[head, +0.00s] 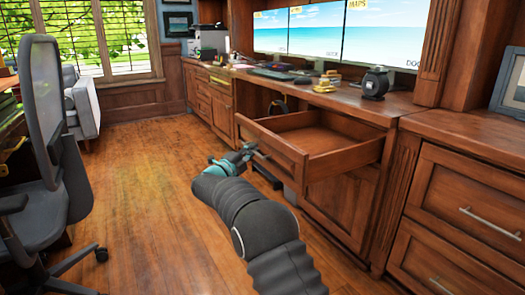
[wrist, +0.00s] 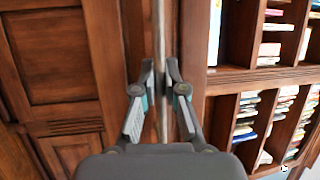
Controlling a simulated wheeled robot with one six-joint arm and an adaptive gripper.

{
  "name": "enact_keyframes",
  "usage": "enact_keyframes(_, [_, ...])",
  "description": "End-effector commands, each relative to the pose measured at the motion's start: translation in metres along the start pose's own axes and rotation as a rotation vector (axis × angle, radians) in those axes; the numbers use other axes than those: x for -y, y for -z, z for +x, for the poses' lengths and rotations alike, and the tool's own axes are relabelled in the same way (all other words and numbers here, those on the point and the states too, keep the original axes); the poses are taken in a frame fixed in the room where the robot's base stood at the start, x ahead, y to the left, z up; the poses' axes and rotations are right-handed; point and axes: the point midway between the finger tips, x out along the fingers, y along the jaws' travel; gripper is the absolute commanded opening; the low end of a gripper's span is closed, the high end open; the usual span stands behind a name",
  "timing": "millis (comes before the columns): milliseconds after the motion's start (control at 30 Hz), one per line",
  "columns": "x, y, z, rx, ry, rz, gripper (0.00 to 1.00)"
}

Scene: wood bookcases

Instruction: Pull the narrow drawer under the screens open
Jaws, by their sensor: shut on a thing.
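The wooden drawer (head: 284,155) under the screens (head: 320,32) stands well out from the desk in the head view, and its empty inside shows. My gripper (head: 249,148) is at the drawer's front, beside its metal handle. In the wrist view the handle (wrist: 161,45) is a metal bar running upright in the picture. The two fingers of my gripper (wrist: 161,92) lie on either side of the bar and are shut on it. The drawer's front panel also shows behind the bar.
The desk top (head: 345,105) holds a keyboard (head: 271,73), a dark round device (head: 376,83) and small yellow things (head: 325,84). An office chair (head: 45,150) stands at the left. The wooden floor (head: 140,190) between chair and desk is clear.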

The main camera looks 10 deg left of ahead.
Motion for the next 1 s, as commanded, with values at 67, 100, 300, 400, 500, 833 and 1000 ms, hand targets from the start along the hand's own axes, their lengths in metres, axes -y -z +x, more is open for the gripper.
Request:
enact_keyframes(67, [0.001,-0.005,-0.007,0.001,0.0,0.0,0.0])
enact_keyframes(100, [0.002,-0.007,-0.009,0.002,0.0,0.0,0.0])
enact_keyframes(300, [0.004,-0.013,-0.017,0.008,0.0,0.002,0.0])
enact_keyframes(400, [0.004,-0.014,-0.018,0.01,0.0,0.002,0.0])
enact_keyframes(500, [0.004,-0.015,-0.019,0.011,0.0,0.003,0.0])
enact_keyframes(833, [0.004,-0.014,-0.018,0.01,0.0,0.002,0.22])
enact_keyframes(1000, [0.004,-0.013,-0.022,0.009,0.0,0.002,0.22])
